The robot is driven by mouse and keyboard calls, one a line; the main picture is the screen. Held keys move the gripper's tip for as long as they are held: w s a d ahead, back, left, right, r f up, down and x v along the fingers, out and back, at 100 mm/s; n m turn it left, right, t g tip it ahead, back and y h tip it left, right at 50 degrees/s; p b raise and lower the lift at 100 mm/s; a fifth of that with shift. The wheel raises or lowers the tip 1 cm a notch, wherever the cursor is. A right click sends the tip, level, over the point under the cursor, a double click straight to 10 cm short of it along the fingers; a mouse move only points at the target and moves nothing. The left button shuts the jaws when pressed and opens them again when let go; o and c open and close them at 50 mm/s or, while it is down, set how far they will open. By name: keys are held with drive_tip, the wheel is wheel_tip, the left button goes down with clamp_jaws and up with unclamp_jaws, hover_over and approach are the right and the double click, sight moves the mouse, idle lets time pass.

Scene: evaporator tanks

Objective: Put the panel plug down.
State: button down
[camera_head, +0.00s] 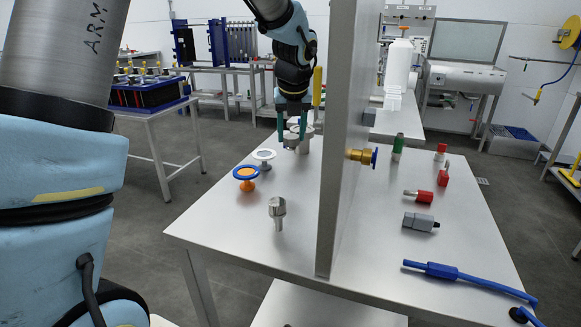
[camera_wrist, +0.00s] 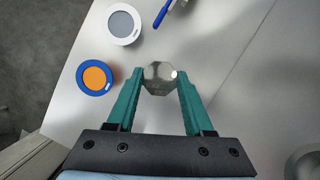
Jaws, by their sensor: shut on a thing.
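My gripper (camera_head: 293,130) is shut on the panel plug (camera_head: 291,141), a grey metal piece, over the table left of the upright panel. In the wrist view the plug (camera_wrist: 160,78) shows a many-sided shiny top between the two green fingertips (camera_wrist: 158,84), with a finger touching each side. I cannot tell whether its lower end touches the table. The grey tabletop (camera_head: 225,225) is below it.
A white-rimmed piece (camera_head: 264,155) and a blue-rimmed orange piece (camera_head: 246,174) stand left of the plug. A metal fitting (camera_head: 277,208) stands nearer the front. The upright grey panel (camera_head: 335,150) is close on the right. The left front tabletop is clear.

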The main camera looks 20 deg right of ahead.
wheel_tip(320, 180, down, 10)
drive_tip(key=shift+r+p, duration=0.2)
drive_tip(key=shift+p, duration=0.2)
drive_tip(key=shift+c, duration=1.4)
unclamp_jaws()
